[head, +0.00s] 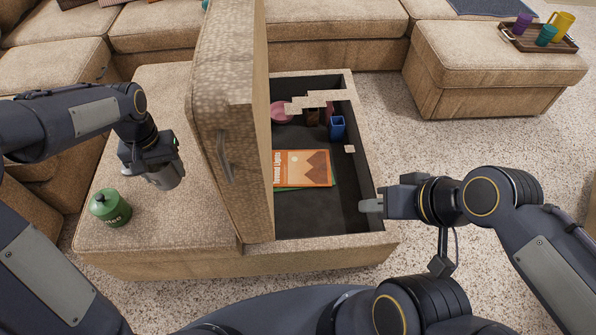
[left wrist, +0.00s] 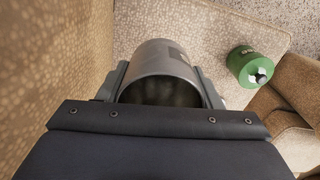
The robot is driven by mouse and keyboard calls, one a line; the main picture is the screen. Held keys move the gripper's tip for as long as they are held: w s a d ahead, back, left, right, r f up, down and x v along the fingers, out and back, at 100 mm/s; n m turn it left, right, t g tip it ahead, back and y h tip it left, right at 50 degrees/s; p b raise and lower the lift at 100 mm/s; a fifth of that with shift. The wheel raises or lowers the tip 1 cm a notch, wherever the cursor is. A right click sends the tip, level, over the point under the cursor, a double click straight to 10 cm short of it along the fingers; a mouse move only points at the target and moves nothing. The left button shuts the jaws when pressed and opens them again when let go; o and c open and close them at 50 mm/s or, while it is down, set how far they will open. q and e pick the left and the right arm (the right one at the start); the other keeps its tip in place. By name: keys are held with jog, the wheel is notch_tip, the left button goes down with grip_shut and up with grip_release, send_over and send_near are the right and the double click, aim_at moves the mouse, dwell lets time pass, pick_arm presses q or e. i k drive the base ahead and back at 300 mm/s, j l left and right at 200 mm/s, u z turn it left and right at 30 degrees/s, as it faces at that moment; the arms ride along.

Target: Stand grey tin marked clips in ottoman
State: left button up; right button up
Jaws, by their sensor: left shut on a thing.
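My left gripper (head: 155,163) is shut on a grey tin (head: 169,178) and holds it above the cushioned top left of the raised lid. In the left wrist view the tin (left wrist: 160,62) lies between the two fingers, its open or hollow-looking dark end towards the camera; its marking cannot be read. The ottoman (head: 325,243) is open, its lid (head: 228,130) standing upright between the tin and the dark storage space. My right gripper (head: 372,206) is at the ottoman's right wall, with no object seen in it; its finger gap cannot be made out.
A green tin (head: 110,208) stands on the left cushion. Inside the ottoman are an orange book (head: 303,168), a blue cup (head: 337,127) and a pink item (head: 281,111) at the back. The dark floor in front of the book is clear. A tray (head: 540,42) with cups is far right.

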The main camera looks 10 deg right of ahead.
aim_at(308, 217)
jog(key=k+l+z, duration=0.1)
jog(key=k+z, duration=0.25)
jog(key=k, duration=0.15)
jog(key=k+l+z, duration=0.25)
jog(key=k+z, duration=0.15)
jog(key=k, duration=0.15)
jog(key=i+z, duration=0.25)
jog(key=i, duration=0.45)
jog(key=i+j+z, duration=0.1)
jog(key=i+z, duration=0.15)
jog(key=i, duration=0.4)
